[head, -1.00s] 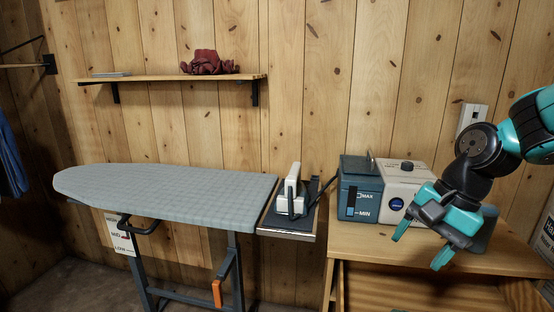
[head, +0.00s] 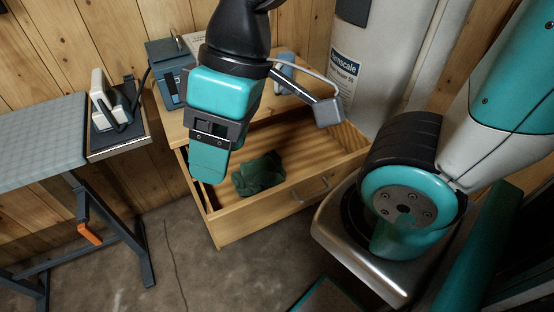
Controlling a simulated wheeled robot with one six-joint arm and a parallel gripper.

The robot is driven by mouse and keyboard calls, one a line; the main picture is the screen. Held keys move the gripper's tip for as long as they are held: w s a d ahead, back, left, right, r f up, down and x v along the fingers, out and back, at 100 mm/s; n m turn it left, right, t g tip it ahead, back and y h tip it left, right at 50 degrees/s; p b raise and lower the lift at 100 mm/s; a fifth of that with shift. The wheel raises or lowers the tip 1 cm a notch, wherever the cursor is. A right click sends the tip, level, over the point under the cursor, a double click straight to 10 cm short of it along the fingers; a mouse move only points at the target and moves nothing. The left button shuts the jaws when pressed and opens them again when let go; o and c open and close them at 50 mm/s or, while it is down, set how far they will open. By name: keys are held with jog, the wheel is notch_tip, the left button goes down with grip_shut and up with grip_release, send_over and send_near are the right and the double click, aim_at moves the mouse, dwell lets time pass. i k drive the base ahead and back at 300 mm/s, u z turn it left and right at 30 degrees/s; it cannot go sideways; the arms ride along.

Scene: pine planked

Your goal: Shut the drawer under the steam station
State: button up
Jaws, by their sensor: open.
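The wooden drawer (head: 262,217) is pulled out from the cabinet under the steam station and stands open. Its metal handle (head: 312,190) is on the front panel, toward the right. A dark green crumpled cloth (head: 259,174) lies inside the drawer. The steam station (head: 170,62) stands on the cabinet top and is partly hidden by my arm. My gripper (head: 208,164) points down over the left part of the drawer, in front of the cloth in the picture. It is open and I see nothing held in it. Whether it touches the drawer I cannot tell.
The ironing board (head: 45,135) with its iron (head: 106,101) stands at left, its orange lever (head: 90,233) low on the legs. A white tank (head: 376,75) stands behind the cabinet at right. Bare floor (head: 205,280) lies before the drawer.

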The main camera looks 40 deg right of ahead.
aim_at(314, 160)
jog(key=z, duration=0.5)
jog(key=k, duration=1.2)
jog(key=i, duration=0.55)
jog(key=u, duration=0.4)
